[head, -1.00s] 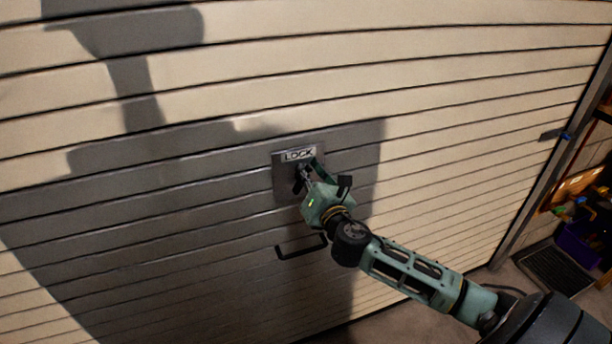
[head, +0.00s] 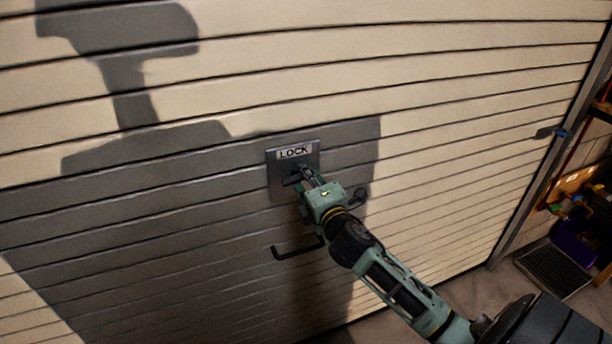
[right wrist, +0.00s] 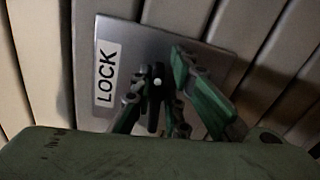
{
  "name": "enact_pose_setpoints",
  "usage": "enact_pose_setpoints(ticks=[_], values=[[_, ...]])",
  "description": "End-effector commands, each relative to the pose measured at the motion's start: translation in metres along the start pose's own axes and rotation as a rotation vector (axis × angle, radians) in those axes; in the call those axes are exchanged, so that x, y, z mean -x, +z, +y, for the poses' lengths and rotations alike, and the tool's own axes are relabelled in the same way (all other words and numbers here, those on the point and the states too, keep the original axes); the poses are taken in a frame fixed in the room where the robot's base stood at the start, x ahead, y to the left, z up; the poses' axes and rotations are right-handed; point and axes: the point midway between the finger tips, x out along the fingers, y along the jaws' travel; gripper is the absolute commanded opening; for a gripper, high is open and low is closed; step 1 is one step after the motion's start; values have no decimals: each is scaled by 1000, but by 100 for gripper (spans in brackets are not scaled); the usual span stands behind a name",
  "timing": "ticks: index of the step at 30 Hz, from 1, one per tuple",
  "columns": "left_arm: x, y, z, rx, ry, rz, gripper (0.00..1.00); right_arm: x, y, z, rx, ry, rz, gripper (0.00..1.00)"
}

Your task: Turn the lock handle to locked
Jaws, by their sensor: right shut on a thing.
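The lock plate (head: 273,170) is a grey metal square with a white LOCK label (head: 294,152) on the slatted garage door. My right gripper (head: 303,178) is at the plate, just below the label. The dark lock handle (head: 289,181) shows partly at its fingers and looks about level, sticking out to the left. In the right wrist view the black handle (right wrist: 155,98), with a pale dot, lies between the two green-and-grey fingers of my right gripper (right wrist: 160,92). The gripper is shut on it. The label (right wrist: 107,72) looks turned on its side there. My left gripper is not in view.
A black pull handle (head: 282,254) sticks out of the door below the plate. The door (head: 470,90) ends at a frame on the right. Beyond it are a dark mat (head: 553,270) and a shelf with a purple bin (head: 574,245).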

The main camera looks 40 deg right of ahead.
Motion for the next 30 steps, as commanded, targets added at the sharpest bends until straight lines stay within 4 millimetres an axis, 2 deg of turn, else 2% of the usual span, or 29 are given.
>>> enact_pose_setpoints(ticks=[1, 12, 27, 28, 30], values=[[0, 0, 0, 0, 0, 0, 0, -1, 0, 5, -30, 12, 1, 0], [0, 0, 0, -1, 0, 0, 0, -1, 0, 3, -156, 13, 1, 0], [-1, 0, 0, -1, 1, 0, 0, -1, 1, 3, -169, 13, 0, 0], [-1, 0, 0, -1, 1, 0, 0, -1, 1, 3, -169, 13, 0, 17], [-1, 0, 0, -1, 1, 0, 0, -1, 1, 3, -169, 13, 0, 23]])
